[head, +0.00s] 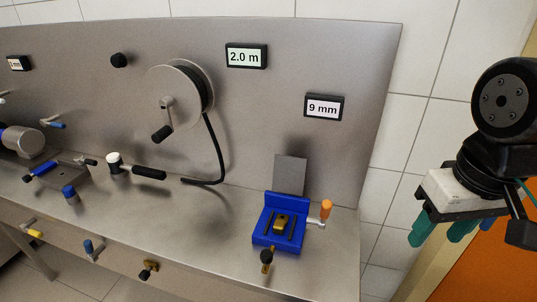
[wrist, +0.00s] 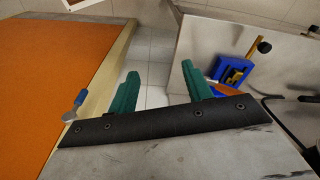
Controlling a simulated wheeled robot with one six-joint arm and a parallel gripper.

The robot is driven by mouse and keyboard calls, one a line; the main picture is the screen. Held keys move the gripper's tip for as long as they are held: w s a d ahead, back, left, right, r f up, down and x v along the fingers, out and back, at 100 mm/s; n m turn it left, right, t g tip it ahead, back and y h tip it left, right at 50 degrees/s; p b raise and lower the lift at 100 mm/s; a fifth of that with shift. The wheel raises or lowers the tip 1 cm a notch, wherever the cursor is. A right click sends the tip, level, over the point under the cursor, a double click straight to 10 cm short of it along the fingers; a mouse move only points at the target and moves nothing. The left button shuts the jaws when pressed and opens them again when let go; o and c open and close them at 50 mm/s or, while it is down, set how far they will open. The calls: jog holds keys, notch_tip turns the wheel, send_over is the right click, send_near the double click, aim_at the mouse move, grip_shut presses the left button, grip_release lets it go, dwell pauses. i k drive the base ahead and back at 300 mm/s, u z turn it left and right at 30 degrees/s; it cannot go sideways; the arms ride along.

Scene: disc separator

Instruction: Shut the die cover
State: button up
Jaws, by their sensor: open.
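The blue die block (head: 263,229) sits on the steel bench at the right, with a brass piece (head: 284,222) in its middle. A flat grey plate (head: 290,174), which looks like the die cover, stands upright behind the block, raised off it. An orange-handled lever (head: 326,209) sticks out at the block's right side. My gripper (head: 443,230) is open and empty, to the right of the bench and well apart from the block. In the wrist view my green fingers (wrist: 160,82) are spread, and the blue block (wrist: 229,72) shows beyond the right finger.
A black knob on a brass stem (head: 267,256) stands at the block's front. A hose reel (head: 186,90) and signs reading 2.0 m (head: 246,56) and 9 mm (head: 323,107) are on the back panel. A black-handled mallet (head: 148,172) lies left. An orange panel (head: 490,265) is below my arm.

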aim_at(290, 172)
jog(key=u, duration=0.5)
jog(key=k, duration=1.15)
jog(key=u, duration=0.75)
jog(key=i, duration=1.1)
jog(key=z, duration=0.9)
jog(key=i, duration=0.4)
jog(key=z, duration=0.25)
